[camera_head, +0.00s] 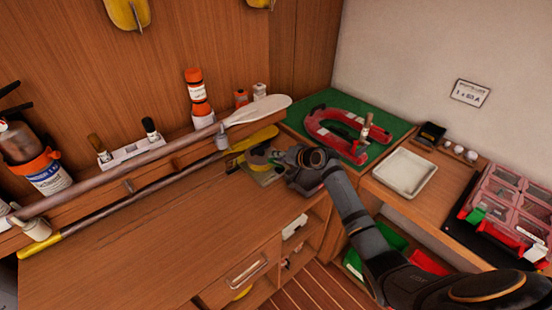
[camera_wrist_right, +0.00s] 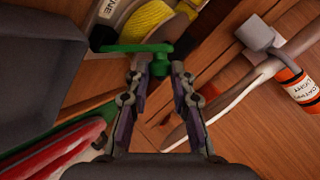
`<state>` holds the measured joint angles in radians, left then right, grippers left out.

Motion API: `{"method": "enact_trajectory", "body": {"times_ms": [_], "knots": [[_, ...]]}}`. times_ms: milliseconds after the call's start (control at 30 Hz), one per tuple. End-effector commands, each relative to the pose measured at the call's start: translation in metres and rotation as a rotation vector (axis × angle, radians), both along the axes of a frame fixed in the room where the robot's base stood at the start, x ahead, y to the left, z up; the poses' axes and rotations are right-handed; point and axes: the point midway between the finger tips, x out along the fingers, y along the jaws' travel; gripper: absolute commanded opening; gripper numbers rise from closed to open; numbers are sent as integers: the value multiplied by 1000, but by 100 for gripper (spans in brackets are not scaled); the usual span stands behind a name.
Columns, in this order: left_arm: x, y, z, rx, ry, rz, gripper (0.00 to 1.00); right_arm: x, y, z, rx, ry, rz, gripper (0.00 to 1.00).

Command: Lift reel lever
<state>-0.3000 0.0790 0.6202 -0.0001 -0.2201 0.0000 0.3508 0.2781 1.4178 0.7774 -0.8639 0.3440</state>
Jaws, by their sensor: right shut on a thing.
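The reel (camera_head: 257,158) sits at the right end of the wooden bench, partly hidden by my right gripper (camera_head: 284,163). In the right wrist view the reel shows coiled yellow line (camera_wrist_right: 150,22) and a pale rim with lettering. A green lever (camera_wrist_right: 125,48) lies across its near side. The fingertips of my right gripper (camera_wrist_right: 159,70) are on either side of the lever's end, and the gripper is shut on it. My left gripper is not in view.
A long oar (camera_head: 140,165) and a yellow-tipped pole lie along the bench's back. A red horseshoe-shaped thing (camera_head: 325,135) lies on a green mat to the right. Beyond are a white tray (camera_head: 404,172) and red compartment boxes (camera_head: 510,200). The bench's front middle is clear.

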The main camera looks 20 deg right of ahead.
Motion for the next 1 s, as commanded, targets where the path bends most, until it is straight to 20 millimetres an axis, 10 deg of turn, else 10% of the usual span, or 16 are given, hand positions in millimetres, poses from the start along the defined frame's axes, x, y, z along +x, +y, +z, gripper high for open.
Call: {"method": "enact_trajectory", "body": {"times_ms": [633,667,733,1000], "knots": [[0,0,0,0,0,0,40,1,-3,1,44,16,0,0],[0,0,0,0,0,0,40,1,-3,1,44,16,0,27],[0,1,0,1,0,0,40,1,-3,1,44,16,0,37],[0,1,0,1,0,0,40,1,-3,1,43,16,0,45]]}}
